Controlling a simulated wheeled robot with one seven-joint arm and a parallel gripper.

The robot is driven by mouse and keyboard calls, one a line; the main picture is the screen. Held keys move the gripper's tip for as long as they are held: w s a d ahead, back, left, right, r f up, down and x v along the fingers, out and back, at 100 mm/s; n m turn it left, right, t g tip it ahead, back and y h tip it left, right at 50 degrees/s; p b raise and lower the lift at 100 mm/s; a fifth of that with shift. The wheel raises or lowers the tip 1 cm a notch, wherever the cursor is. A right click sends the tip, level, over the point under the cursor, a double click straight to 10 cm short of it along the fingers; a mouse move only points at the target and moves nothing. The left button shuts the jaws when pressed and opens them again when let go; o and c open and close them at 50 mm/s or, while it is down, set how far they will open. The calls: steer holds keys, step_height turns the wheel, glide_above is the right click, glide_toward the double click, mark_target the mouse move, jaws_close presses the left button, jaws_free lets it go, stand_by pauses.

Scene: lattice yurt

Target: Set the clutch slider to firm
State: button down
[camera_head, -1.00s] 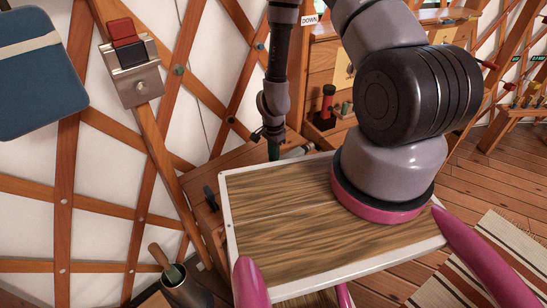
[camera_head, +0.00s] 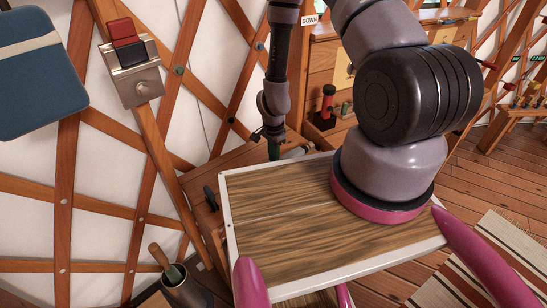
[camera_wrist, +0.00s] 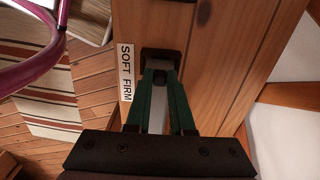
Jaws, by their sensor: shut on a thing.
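My gripper (camera_wrist: 160,72) is shut in the wrist view, its two green fingers closing on the small dark knob of the clutch slider (camera_wrist: 160,76). The knob sits by a dark slot (camera_wrist: 160,54) in a wooden face, and the fingers hide much of it. A white label (camera_wrist: 125,72) beside it reads SOFT, then FIRM nearer my wrist. The fingertips are level with the SOFT half. In the head view my gripper (camera_head: 273,150) is low by the wooden cabinet (camera_head: 240,160); the slider is hidden there.
A pot with a wooden-handled tool (camera_head: 185,285) stands at the lower left. A metal box with a red switch (camera_head: 128,58) hangs on the lattice. A drawer cabinet (camera_head: 325,65) stands behind my arm. A striped rug (camera_head: 480,255) lies on the floor at the right.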

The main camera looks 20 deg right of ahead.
steer(key=shift+w+d, duration=0.3)
steer(key=shift+d, duration=0.25)
steer(key=shift+w+d, duration=0.25)
steer(key=shift+d, duration=0.3)
steer(key=c, duration=0.8)
jaws_free()
steer(key=shift+o, duration=0.2)
step_height(320, 180, up, 11)
steer(key=shift+f, duration=0.1)
